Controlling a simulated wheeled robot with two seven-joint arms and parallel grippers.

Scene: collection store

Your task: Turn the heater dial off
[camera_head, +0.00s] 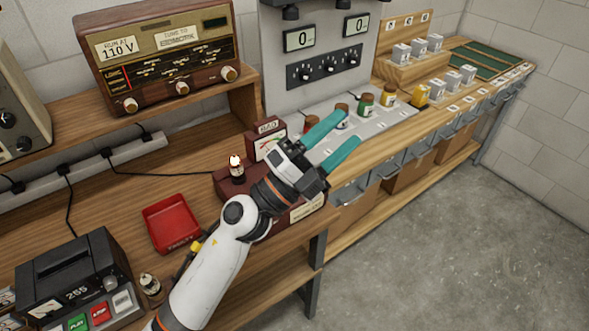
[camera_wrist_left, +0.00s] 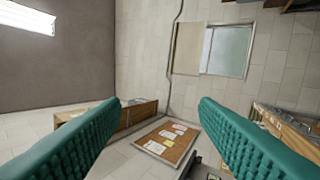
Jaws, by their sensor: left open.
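A grey panel (camera_head: 315,60) stands at the back centre with two displays that read 0 and a row of several black dials (camera_head: 325,67). I cannot read a heater label on any dial. My left gripper (camera_head: 333,142) is open, with its teal fingers spread and nothing seen between them. It is in front of and below the panel, near the jars on the grey surface and apart from the dials. In the left wrist view the open fingers (camera_wrist_left: 160,108) point out into the room, and no dial shows. My right gripper is not in view.
Jars with coloured contents (camera_head: 365,104) stand below the panel, partly behind my left fingers. A brown box with a small bulb (camera_head: 237,168) is under my left wrist. A red tray (camera_head: 171,222), a black device (camera_head: 70,272) and a wooden radio (camera_head: 165,60) are to the left.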

